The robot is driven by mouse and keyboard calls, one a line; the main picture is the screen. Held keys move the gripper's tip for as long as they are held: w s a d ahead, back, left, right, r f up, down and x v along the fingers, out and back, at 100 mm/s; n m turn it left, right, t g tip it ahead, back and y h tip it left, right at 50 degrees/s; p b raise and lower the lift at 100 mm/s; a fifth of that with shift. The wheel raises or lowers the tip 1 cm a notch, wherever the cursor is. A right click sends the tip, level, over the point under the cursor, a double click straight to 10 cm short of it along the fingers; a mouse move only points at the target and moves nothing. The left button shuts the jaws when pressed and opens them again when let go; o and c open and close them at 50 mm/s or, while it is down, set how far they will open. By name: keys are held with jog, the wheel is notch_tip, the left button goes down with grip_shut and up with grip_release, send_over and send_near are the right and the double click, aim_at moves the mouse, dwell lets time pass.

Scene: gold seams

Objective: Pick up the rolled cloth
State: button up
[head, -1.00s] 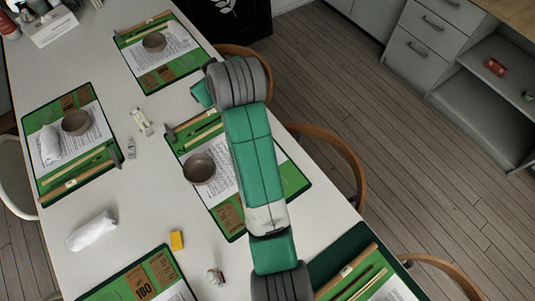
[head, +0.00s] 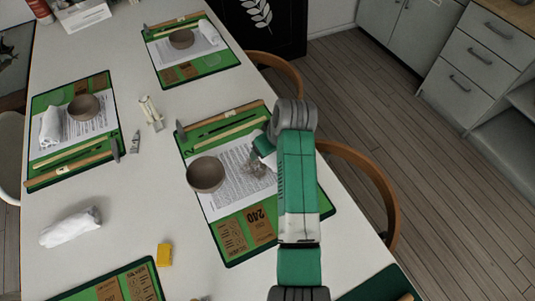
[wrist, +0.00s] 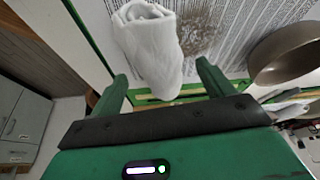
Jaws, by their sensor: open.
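My gripper (wrist: 163,72) is open, with one green finger on each side of the cloth's near end in the picture. I see a gap on both sides; I cannot tell how far the fingertips are above the mat. In the head view my arm reaches over this mat and mostly hides the gripper and this cloth. Other white rolled cloths lie on the bare table (head: 70,228), on the left mat (head: 50,126) and on the far mat (head: 208,32).
A brown bowl (head: 205,174) stands on the same mat, left of my gripper; it also shows in the wrist view (wrist: 285,52). A dark smudge (head: 256,165) marks the sheet. A yellow block (head: 164,255) lies on the table. A wooden chair (head: 365,185) stands at the right edge.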

jog(key=x, duration=0.3)
jog(key=shift+b, duration=0.35)
jog(key=shift+r, duration=0.1)
jog(key=shift+c, duration=0.2)
jog(key=c, duration=1)
jog(key=shift+r, duration=0.1)
notch_tip(320, 180, up, 4)
jog(key=p, duration=0.3)
jog(key=shift+s, duration=0.15)
jog(key=s+p, duration=0.2)
jog(key=s, duration=0.3)
jog(key=s+p, duration=0.2)
jog(key=s, duration=0.3)
jog(key=s+p, duration=0.2)
jog(key=s, duration=0.3)
jog(key=shift+s+d+r, duration=0.3)
jog(key=shift+s+r, duration=0.05)
jog(key=shift+r, duration=0.05)
